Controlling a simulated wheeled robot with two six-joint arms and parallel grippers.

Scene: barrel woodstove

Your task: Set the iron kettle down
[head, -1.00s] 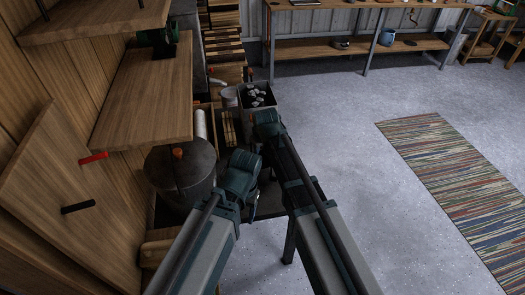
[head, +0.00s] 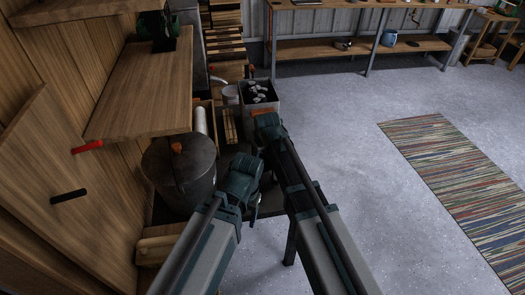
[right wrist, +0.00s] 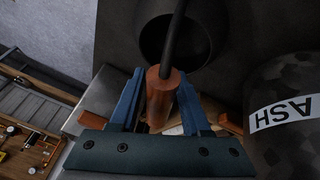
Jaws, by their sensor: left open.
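In the right wrist view, the fingers of my right gripper (right wrist: 160,85) lie on both sides of a brown cylindrical grip (right wrist: 160,98) on a dark rod. It looks like the iron kettle's handle, and the fingers look shut on it. A dark round body with an opening (right wrist: 172,45) shows behind the rod; I cannot tell whether it is the kettle. In the head view, my right gripper (head: 268,121) is the upper one, its fingertips hidden. My left gripper (head: 256,197) is open, lower and nearer, and looks empty. The kettle cannot be made out in the head view.
A dark lidded bin (head: 183,178) stands left of my left gripper. A bin labelled ASH (right wrist: 285,113) is at right in the right wrist view. A bucket of dark lumps (head: 259,95) stands beyond the grippers. A wooden shelf (head: 145,92) juts out at left.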

